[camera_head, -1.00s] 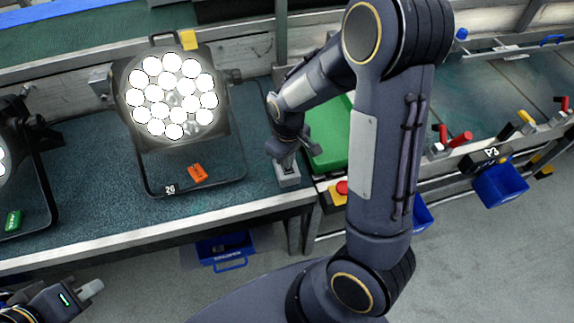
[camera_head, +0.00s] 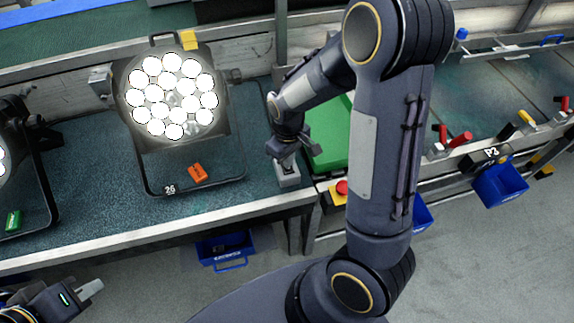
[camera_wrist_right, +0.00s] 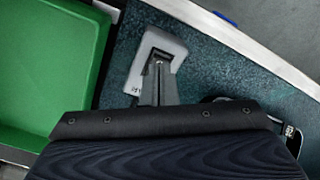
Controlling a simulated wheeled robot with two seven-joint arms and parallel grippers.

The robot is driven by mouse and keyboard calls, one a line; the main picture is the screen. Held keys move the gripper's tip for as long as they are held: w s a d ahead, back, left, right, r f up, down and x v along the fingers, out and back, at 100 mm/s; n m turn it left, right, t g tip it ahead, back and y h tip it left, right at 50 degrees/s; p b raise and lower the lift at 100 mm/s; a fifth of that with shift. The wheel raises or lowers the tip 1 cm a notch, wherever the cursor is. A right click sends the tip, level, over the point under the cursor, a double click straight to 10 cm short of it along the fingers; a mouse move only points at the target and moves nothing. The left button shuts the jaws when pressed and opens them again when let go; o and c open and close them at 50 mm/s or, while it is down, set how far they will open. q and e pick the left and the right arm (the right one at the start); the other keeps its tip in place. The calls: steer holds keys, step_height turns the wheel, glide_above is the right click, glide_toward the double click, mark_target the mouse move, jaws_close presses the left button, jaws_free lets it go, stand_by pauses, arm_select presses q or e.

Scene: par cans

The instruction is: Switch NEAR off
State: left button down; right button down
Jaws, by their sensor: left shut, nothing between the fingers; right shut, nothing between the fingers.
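A grey switch box (camera_head: 288,175) stands at the bench's right end, near its front edge. It also shows in the right wrist view (camera_wrist_right: 168,42), with a dark rocker slot and a partly hidden label I cannot read. My right gripper (camera_head: 287,163) is shut and empty, its tips (camera_wrist_right: 158,64) at the slot; I cannot tell whether they touch it. A round multi-lens par can (camera_head: 172,100) on the bench is lit. A second lit par can (camera_head: 8,150) is cut off at the left edge. No NEAR label is readable. My left gripper (camera_head: 92,289) is shut and empty at lower left, off the bench.
A red button on a yellow base (camera_head: 341,188) is near the bench edge. An orange tag (camera_head: 197,173) lies by the lit can. A blue bin (camera_head: 225,248) hangs below.

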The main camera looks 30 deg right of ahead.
steer(key=shift+f+b, duration=0.75)
steer(key=shift+f, duration=0.15)
stand_by(0.3)
steer(key=shift+r, duration=0.1)
steer(key=shift+r+p, duration=2.9)
steer(key=shift+r, duration=0.6)
steer(key=s+a+r+m+t+y, duration=0.2)
steer(key=s+r, duration=0.6)
steer(key=s+a+r+m+t+y, duration=0.1)
steer(key=s+a+r+m+t, duration=0.1)
steer(key=s+r, duration=0.5)
steer(key=shift+s+r+m+t+y, duration=0.4)
steer(key=shift+s+t, duration=0.4)
steer(key=shift+s, duration=0.2)
